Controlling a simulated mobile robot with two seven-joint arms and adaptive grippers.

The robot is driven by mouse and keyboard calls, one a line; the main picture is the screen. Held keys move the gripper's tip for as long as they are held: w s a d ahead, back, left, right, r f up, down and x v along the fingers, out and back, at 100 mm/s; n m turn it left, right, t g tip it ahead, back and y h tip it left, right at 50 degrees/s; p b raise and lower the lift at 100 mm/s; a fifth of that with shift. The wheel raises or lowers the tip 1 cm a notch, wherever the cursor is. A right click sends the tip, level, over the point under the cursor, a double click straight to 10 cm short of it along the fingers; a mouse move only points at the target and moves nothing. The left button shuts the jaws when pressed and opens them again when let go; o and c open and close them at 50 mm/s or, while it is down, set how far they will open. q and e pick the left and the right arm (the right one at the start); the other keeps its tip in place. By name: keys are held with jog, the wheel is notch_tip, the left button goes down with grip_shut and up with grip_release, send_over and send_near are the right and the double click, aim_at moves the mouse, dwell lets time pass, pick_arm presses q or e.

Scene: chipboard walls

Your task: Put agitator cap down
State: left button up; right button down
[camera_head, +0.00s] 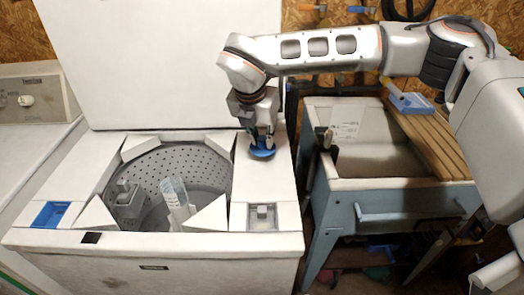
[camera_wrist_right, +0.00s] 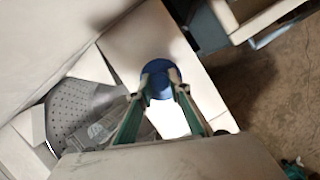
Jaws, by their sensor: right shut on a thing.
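The agitator cap (camera_head: 262,152) is a round blue cap. My right gripper (camera_head: 264,138) is shut on it, at the right part of the washer's top. In the right wrist view the cap (camera_wrist_right: 161,82) sits between the fingertips of the right gripper (camera_wrist_right: 160,88). It is over or on the white top panel (camera_head: 262,183); I cannot tell whether it touches. My left gripper is not in view.
The washer lid (camera_head: 160,70) stands open behind the drum. A blue-grey utility sink (camera_head: 375,150) with wooden slats (camera_head: 432,140) stands to the right. Another white machine (camera_head: 35,120) is at the left. The panel in front of the cap is clear up to a dispenser (camera_head: 262,217).

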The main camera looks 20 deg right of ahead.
aim_at(261, 146)
jog(key=shift+f, duration=2.35)
jog(key=shift+f, duration=0.2)
jog(key=c, duration=1.9)
grip_release()
jog(key=shift+r, duration=0.15)
jog(key=shift+r, duration=0.25)
jog(key=v, duration=1.1)
jog(key=shift+s+a+r+b, duration=0.1)
jog(key=shift+s+r+b, duration=0.1)
jog(key=shift+r+b, duration=0.15)
